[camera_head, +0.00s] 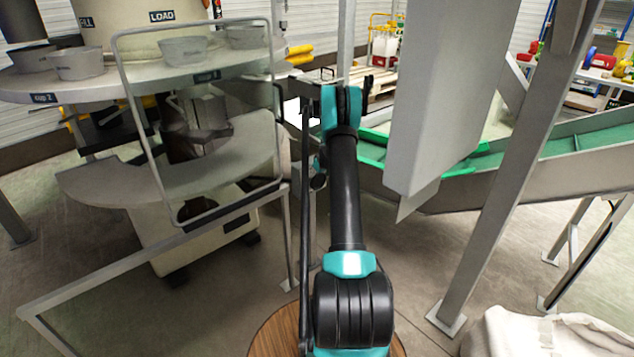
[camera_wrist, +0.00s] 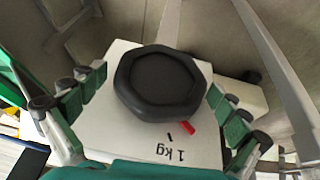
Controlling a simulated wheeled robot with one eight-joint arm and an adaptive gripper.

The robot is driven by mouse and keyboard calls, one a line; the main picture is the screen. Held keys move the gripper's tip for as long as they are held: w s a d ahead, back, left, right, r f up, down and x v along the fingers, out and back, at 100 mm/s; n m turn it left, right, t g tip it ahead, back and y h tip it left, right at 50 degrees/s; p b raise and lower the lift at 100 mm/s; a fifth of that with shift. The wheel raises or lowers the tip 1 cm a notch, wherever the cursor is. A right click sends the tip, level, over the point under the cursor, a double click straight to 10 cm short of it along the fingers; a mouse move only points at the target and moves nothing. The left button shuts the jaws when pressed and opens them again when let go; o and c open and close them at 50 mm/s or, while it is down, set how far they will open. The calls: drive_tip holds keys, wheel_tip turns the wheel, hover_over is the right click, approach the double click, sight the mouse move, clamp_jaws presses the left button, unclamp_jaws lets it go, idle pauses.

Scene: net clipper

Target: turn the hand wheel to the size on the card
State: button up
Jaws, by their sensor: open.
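The black hand wheel (camera_wrist: 160,83), with a thick rim and rounded corners, sits on a pale panel (camera_wrist: 105,130) in the wrist view. A small red pointer (camera_wrist: 188,128) shows at its lower edge, beside a black tick (camera_wrist: 169,137) near the printed "1 kg". My gripper (camera_wrist: 157,92) is open, its green-padded fingers to the left and right of the wheel, with pale panel showing between. I cannot tell its depth relative to the rim. In the head view my arm hides the wheel. I cannot make out a size card.
A round table (camera_head: 25,88) with several grey cups and a clear framed guard (camera_head: 200,120) stand left of my arm. A pale sack (camera_head: 550,335) lies at lower right.

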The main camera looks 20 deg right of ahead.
drive_tip(key=shift+w+f, duration=0.1)
drive_tip(key=shift+f, duration=0.15)
drive_tip(key=shift+c, duration=0.6)
drive_tip(key=c, duration=1.1)
drive_tip(key=shift+o, duration=0.2)
drive_tip(key=shift+d+m+g+y, duration=0.15)
drive_tip(key=shift+m+g+y, duration=0.2)
drive_tip(key=shift+y, duration=0.65)
drive_tip(key=shift+a+g+y, duration=0.2)
drive_tip(key=shift+g+y, duration=0.25)
drive_tip(key=shift+y, duration=0.75)
drive_tip(key=o, duration=1.2)
